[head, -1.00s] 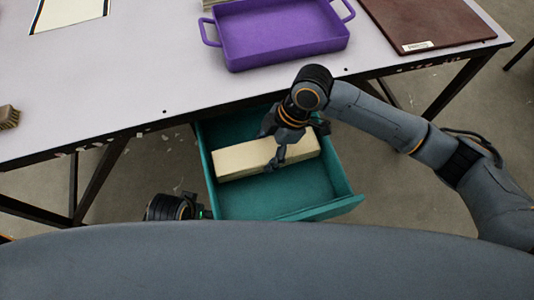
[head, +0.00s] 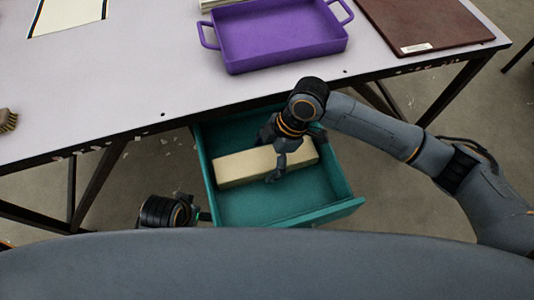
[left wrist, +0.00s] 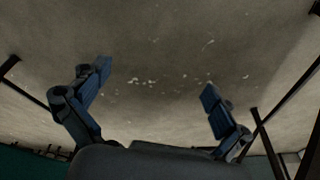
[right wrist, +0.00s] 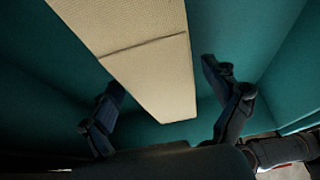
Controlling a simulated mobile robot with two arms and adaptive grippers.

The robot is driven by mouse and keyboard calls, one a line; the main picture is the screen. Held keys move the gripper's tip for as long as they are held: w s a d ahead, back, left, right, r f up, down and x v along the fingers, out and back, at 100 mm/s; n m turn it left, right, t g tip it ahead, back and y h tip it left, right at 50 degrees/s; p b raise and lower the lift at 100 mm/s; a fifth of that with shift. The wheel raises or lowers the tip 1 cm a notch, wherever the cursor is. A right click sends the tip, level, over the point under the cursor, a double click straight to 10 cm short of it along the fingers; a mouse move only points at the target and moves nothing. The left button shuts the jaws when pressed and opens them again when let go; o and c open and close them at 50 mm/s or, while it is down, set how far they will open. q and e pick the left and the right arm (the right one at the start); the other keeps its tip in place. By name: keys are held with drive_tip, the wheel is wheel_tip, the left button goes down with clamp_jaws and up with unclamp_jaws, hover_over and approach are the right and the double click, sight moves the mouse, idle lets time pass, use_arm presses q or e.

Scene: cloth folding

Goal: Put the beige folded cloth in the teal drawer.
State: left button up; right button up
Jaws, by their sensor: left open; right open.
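The beige folded cloth (head: 240,167) lies inside the open teal drawer (head: 290,205), slanted across it toward the table side. My right gripper (head: 275,162) is over the cloth in the drawer. In the right wrist view the cloth (right wrist: 155,70) lies between the spread fingers of the right gripper (right wrist: 172,100), with teal drawer surface on both sides. I cannot tell whether a finger touches it. My left gripper (left wrist: 155,90) is open and empty, facing bare floor. In the head view the left wrist shows beside the drawer's left side, and its fingers are mostly hidden.
The drawer sticks out from under the white table (head: 130,80). On the table are a purple tray (head: 280,45), a brown board (head: 425,22), a brush (head: 8,120) and a bordered sheet (head: 70,14). The front part of the drawer is free.

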drive_tip(key=shift+d+r, duration=0.1)
drive_tip(key=shift+r, duration=0.2)
use_arm(q)
wheel_tip(320, 180, down, 9)
drive_tip(key=s+p, duration=0.1)
drive_tip(key=p, duration=0.1)
drive_tip(key=shift+s+p, duration=0.25)
drive_tip(key=shift+p, duration=0.1)
use_arm(e)
drive_tip(key=v, duration=1.1)
drive_tip(key=shift+r, duration=0.25)
use_arm(q)
drive_tip(key=shift+f, duration=0.1)
use_arm(e)
drive_tip(key=shift+d, duration=0.15)
